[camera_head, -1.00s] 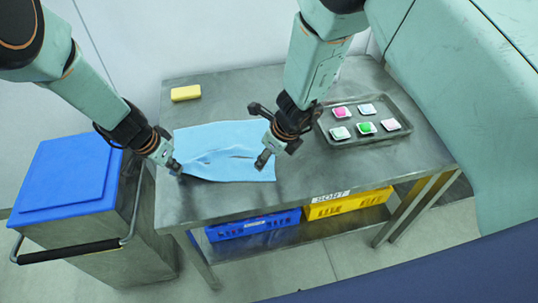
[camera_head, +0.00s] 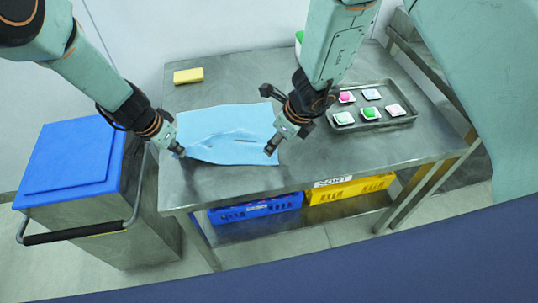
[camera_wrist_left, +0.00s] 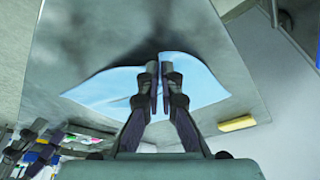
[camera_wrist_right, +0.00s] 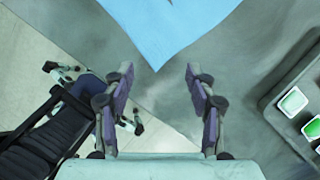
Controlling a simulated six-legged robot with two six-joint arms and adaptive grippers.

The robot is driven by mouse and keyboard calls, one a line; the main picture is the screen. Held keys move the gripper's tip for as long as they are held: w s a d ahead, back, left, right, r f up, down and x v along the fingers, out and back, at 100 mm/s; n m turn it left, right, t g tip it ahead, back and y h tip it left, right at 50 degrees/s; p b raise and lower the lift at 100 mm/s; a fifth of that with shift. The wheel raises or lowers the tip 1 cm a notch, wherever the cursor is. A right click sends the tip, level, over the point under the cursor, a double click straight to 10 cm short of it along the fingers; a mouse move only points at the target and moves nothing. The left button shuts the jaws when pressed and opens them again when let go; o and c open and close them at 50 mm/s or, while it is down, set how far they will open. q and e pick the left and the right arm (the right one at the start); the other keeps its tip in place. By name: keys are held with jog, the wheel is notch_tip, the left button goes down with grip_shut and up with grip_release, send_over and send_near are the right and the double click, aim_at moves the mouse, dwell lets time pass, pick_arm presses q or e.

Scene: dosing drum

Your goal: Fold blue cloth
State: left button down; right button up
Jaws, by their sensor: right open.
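The light blue cloth (camera_head: 230,120) lies mostly flat on the metal table, with creases running from its near left side. My left gripper (camera_head: 179,151) is at its near left corner; in the left wrist view its fingers (camera_wrist_left: 160,75) are close together with cloth at the tips. My right gripper (camera_head: 269,122) is open and empty, near the cloth's near right corner. In the right wrist view the cloth corner (camera_wrist_right: 160,45) points toward the gap between the open fingers (camera_wrist_right: 157,85).
A yellow sponge-like block (camera_head: 188,76) lies behind the cloth. A tray (camera_head: 398,119) with several small coloured items stands at right. Blue (camera_head: 255,208) and yellow (camera_head: 350,190) crates sit below the tabletop (camera_head: 330,165). A blue-lidded bin (camera_head: 75,165) stands left.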

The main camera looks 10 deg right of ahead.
aim_at(270, 158)
jog(key=shift+x, duration=3.5)
jog(key=shift+d, duration=0.1)
jog(key=shift+f, duration=0.15)
jog(key=shift+c, duration=0.6)
jog(key=shift+s+f, duration=0.1)
jog(key=shift+s, duration=0.15)
grip_shut()
jog(key=r, duration=0.4)
jog(key=shift+w+r, duration=0.3)
jog(key=shift+r, duration=0.1)
jog(key=shift+s+r, duration=0.15)
jog(key=shift+r, duration=0.15)
